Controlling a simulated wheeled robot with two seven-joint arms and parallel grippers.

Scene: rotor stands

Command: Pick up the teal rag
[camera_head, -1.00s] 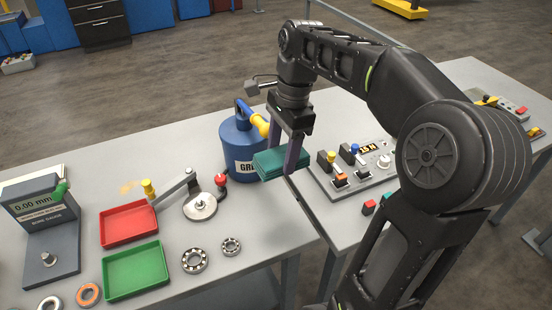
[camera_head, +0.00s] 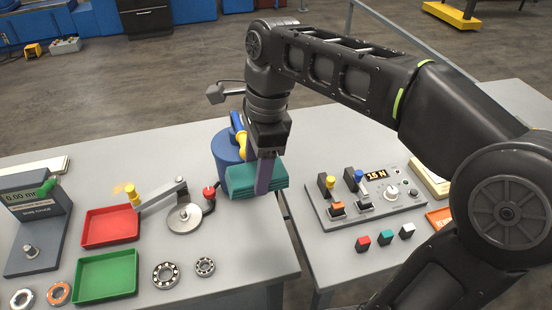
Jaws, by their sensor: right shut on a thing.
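The teal rag (camera_head: 240,183) is a folded, layered cloth in front of the blue grease can (camera_head: 226,150), near the right end of the left table. My right gripper (camera_head: 264,188) points down and is shut on the rag, with a finger across its front face. The rag covers the lower part of the can in this view. I cannot tell whether the rag touches the table. My left gripper is not in view.
Left of the rag are a lever press (camera_head: 184,215), a red tray (camera_head: 110,226), a green tray (camera_head: 106,277), bearings (camera_head: 166,275) and a bore gauge (camera_head: 35,215). A control panel (camera_head: 366,195) stands on the right table, past a gap.

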